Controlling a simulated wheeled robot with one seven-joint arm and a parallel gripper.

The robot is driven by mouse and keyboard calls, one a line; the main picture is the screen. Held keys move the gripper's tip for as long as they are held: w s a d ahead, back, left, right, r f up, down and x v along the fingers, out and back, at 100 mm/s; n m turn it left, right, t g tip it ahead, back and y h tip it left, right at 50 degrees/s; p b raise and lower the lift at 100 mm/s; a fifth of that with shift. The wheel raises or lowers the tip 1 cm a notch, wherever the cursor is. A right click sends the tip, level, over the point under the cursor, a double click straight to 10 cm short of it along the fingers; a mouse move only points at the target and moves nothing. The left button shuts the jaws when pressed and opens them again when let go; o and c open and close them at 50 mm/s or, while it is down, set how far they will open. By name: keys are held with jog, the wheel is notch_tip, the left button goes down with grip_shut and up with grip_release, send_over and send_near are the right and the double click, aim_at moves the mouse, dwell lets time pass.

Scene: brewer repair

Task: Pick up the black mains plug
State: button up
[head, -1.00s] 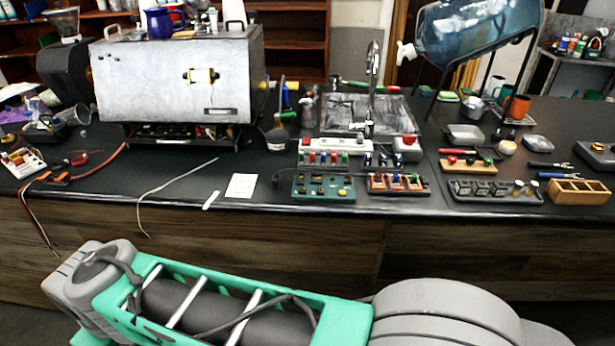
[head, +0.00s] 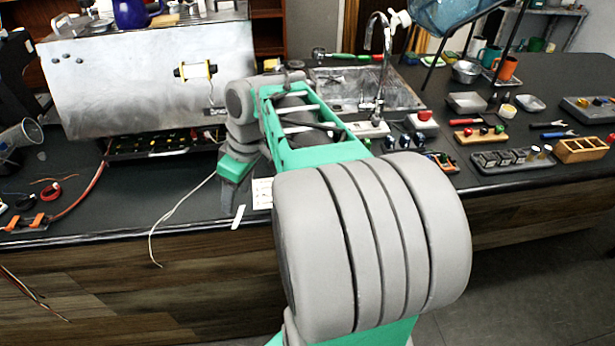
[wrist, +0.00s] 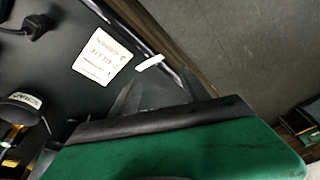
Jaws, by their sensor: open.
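The black mains plug (wrist: 38,25) lies on the dark counter with its black cord, at the top left of the wrist view. In the head view my arm hides the place where it lies. My gripper (head: 232,194) is over the counter's front part, left of the white printed card (head: 262,193). In the wrist view the fingers of my gripper (wrist: 156,90) are apart and nothing is seen between them. The plug is clear of the fingers, beyond the card.
A white strip (head: 238,217) lies by the counter's front edge, and a pale cable (head: 172,208) hangs over it. The metal brewer (head: 130,85) stands behind, left of my arm. A black round object (wrist: 18,110) with a label shows at the wrist view's left.

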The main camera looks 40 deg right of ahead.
jog(key=s+d+r+n+y+p, duration=0.1)
jog(key=s+d+n, duration=0.15)
jog(key=d, duration=0.75)
jog(key=s+d+r+n+y+p, duration=0.1)
jog(key=s+d+n, duration=0.15)
jog(key=d, duration=0.85)
jog(key=shift+n, duration=0.3)
jog(key=x, duration=0.2)
jog(key=b+x, duration=0.1)
jog(key=x, duration=0.4)
jog(key=shift+w+d+f+b, duration=0.15)
jog(key=shift+w+d+b, duration=0.1)
jog(key=shift+w+b, duration=0.05)
jog(key=shift+f, duration=0.3)
jog(key=shift+c, duration=0.5)
jog(key=shift+w, duration=0.1)
grip_shut()
